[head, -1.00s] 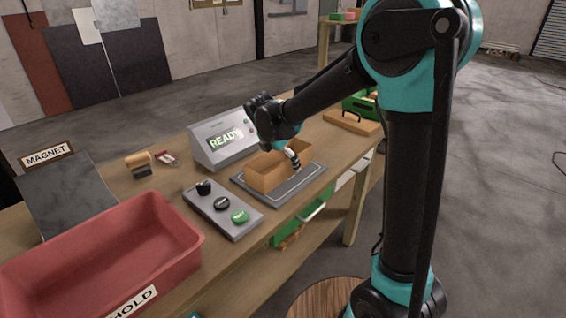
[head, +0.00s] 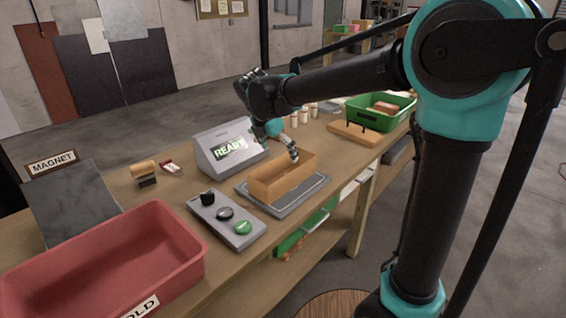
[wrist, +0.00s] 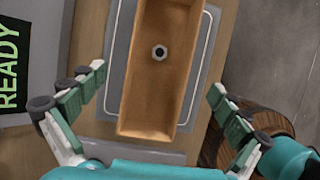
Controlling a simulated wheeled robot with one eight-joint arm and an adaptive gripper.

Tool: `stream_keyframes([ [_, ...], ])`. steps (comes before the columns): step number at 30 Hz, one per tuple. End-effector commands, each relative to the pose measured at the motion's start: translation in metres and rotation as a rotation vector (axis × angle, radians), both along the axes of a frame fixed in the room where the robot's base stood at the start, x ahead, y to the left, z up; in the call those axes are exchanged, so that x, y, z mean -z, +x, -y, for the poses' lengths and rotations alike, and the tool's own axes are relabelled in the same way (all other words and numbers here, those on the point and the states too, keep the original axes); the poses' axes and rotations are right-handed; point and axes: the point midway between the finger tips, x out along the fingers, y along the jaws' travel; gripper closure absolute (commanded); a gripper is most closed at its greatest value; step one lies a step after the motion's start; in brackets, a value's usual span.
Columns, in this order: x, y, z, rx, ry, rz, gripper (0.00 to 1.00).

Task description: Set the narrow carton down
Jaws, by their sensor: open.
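The narrow carton (head: 284,181) is a long, open-topped orange-brown box. It rests on the grey plate (head: 318,190) in front of the READY display. The wrist view shows the carton (wrist: 150,100) from above, with a small metal nut-like piece (wrist: 159,52) on its floor. My gripper (head: 284,146) is above and behind the carton in the head view. In the wrist view its fingers (wrist: 154,92) are spread wide, one on each side of the carton's near end, with visible gaps and no contact.
The READY display (head: 229,150) stands behind the plate. A button panel (head: 226,221) lies to its left, beside the red HOLD bin (head: 187,228). A green tray (head: 352,108) and a wooden board (head: 343,131) are farther right. The table's front edge is close to the plate.

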Motion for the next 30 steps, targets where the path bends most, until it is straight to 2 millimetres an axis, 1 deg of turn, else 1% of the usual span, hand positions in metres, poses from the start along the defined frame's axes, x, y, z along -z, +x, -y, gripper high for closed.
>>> stream_keyframes([
  [1, -0.006, -0.002, -0.002, -0.001, 0.0, 0.0, 0.0],
  [3, -0.011, -0.004, -0.003, -0.001, 0.0, 0.0, 0.0],
  [9, -0.016, -0.006, -0.004, 0.003, 0.001, 0.001, 0.0],
  [11, -0.014, -0.006, 0.001, 0.025, 0.011, 0.005, 0.0],
  [13, -0.007, -0.007, 0.015, 0.095, 0.041, 0.015, 0.0],
  [14, -0.003, -0.008, 0.024, 0.144, 0.063, 0.023, 0.0],
  [17, 0.018, -0.017, 0.066, 0.384, 0.164, 0.061, 0.0],
  [18, 0.028, -0.023, 0.086, 0.506, 0.215, 0.08, 0.0],
  [20, 0.046, -0.034, 0.116, 0.702, 0.296, 0.111, 0.0],
  [21, 0.057, -0.044, 0.134, 0.836, 0.349, 0.131, 0.0],
  [23, 0.074, -0.059, 0.16, 1.036, 0.43, 0.16, 0.0],
  [24, 0.085, -0.07, 0.176, 1.169, 0.483, 0.18, 0.0],
  [26, 0.102, -0.089, 0.198, 1.371, 0.561, 0.209, 0.0],
  [27, 0.113, -0.102, 0.211, 1.504, 0.613, 0.226, 0.0],
  [30, 0.137, -0.133, 0.237, 1.811, 0.731, 0.265, 0.0],
])
